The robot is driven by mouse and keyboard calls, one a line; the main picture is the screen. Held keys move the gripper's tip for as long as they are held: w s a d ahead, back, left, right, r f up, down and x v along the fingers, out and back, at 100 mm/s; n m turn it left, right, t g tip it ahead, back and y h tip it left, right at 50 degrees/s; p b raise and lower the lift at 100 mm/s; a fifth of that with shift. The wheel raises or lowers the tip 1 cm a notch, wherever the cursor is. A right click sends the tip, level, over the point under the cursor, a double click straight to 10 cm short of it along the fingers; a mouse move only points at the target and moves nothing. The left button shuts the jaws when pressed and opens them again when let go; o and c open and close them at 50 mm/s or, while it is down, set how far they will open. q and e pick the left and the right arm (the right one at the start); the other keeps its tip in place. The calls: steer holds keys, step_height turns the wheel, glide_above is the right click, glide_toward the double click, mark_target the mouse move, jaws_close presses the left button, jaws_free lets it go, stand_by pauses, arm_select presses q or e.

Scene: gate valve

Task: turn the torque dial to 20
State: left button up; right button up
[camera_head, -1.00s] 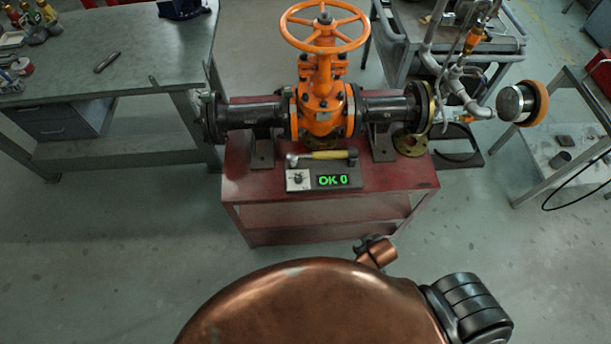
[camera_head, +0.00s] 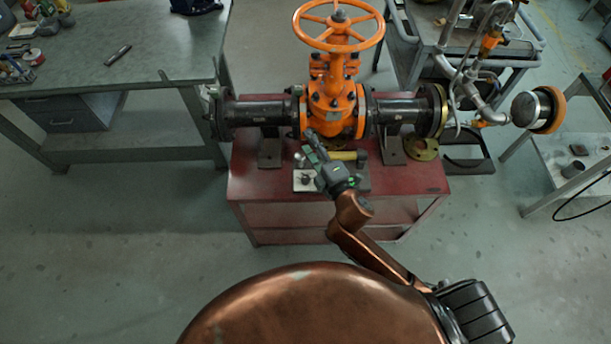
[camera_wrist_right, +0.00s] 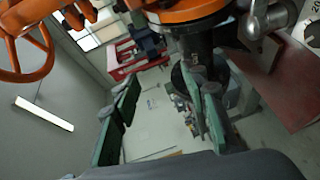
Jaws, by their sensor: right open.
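The dial panel (camera_head: 304,182) is a small white plate on the red bench, with a dark knob on it, in front of the orange valve. In the right wrist view only part of this panel (camera_wrist_right: 297,34) shows at the right edge, with a "20" mark and a dark knob part cut off. My right gripper (camera_head: 312,147) is above the box, hiding most of the display. In the wrist view its two green fingers (camera_wrist_right: 167,95) are apart with nothing between them. The dial is right of the fingers there, not touched. My left gripper is out of view.
The orange gate valve (camera_head: 337,105) with its handwheel and black pipes stands just behind. A yellow-handled torque wrench (camera_head: 346,155) lies behind the panel; its metal head (camera_wrist_right: 268,16) is close to the dial. A grey workbench (camera_head: 130,70) is at left. The floor in front is clear.

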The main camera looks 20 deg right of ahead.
steer(key=a+r+n+y, duration=0.5)
steer(key=a+n, duration=0.2)
steer(key=a, duration=0.1)
steer(key=a+r+n+y, duration=0.5)
steer(key=a+n, duration=0.3)
steer(key=s+a+f+n+g+y, duration=0.2)
steer(key=s+a+n+g+y, duration=0.35)
steer(key=a+n+g, duration=0.75)
steer(key=n+g+h, duration=0.4)
steer(key=n+h, duration=1.4)
steer(key=n, duration=0.4)
glide_above(305, 177)
step_height(305, 177, down, 18)
steer(key=shift+s+a+f, duration=0.1)
steer(key=shift+s, duration=0.05)
steer(key=shift+d+f+h, duration=0.1)
steer(key=shift+d+h, duration=0.15)
step_height(305, 177, down, 8)
steer(key=shift+a+r+b, duration=0.1)
steer(key=shift+r+b, duration=0.15)
steer(key=shift+b, duration=0.3)
